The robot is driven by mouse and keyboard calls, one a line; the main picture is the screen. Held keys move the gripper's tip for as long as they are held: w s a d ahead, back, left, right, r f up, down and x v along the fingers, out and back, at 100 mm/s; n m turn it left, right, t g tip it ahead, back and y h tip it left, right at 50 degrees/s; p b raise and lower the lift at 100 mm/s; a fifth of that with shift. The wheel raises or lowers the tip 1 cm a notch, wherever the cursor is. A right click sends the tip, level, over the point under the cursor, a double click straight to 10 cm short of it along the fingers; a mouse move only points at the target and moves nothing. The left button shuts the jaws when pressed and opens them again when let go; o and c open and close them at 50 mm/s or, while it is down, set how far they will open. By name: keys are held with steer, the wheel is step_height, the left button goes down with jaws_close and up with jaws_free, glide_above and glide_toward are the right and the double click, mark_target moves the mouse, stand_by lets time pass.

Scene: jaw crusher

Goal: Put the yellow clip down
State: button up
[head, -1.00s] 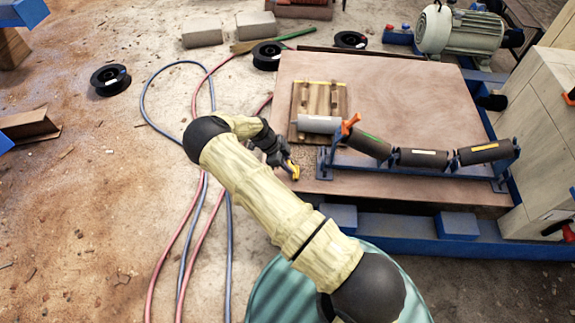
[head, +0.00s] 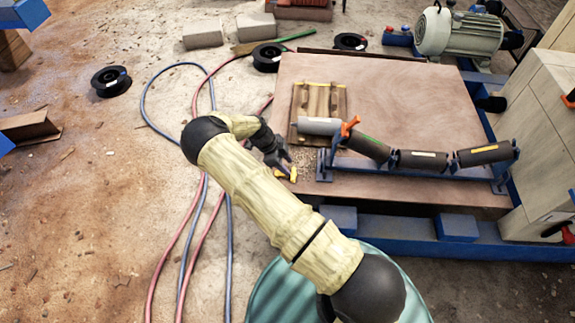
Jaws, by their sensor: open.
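The yellow clip (head: 292,174) is at the near left corner of the brown table plate, at the tip of my gripper. It is small, and my gripper partly hides it. My gripper (head: 286,165) is open at the clip, with its fingers just above and beside it. I cannot tell whether a finger still touches the clip.
The brown plate (head: 400,95) carries a wooden board (head: 320,98) and a blue roller frame (head: 420,172) with several rollers just right of my gripper. Gravel lies by the gripper. Hoses (head: 183,240) run on the floor to the left. The plate's far middle is clear.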

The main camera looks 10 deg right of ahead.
steer(key=p+v, duration=0.2)
steer(key=v, duration=0.8)
steer(key=shift+r, duration=0.3)
steer(key=shift+a, duration=0.1)
steer(key=s+d+r+n+t+y, duration=0.2)
steer(key=s+d+r+n, duration=0.1)
steer(key=s+r+n, duration=0.7)
steer(key=s+d+r+n+t+y, duration=0.2)
steer(key=s+d+r+n+y, duration=0.1)
steer(key=s+r+n, duration=0.8)
step_height(320, 180, up, 3)
steer(key=shift+s+d+f+n, duration=0.25)
steer(key=shift+s+d+n, duration=0.05)
steer(key=shift+s, duration=0.75)
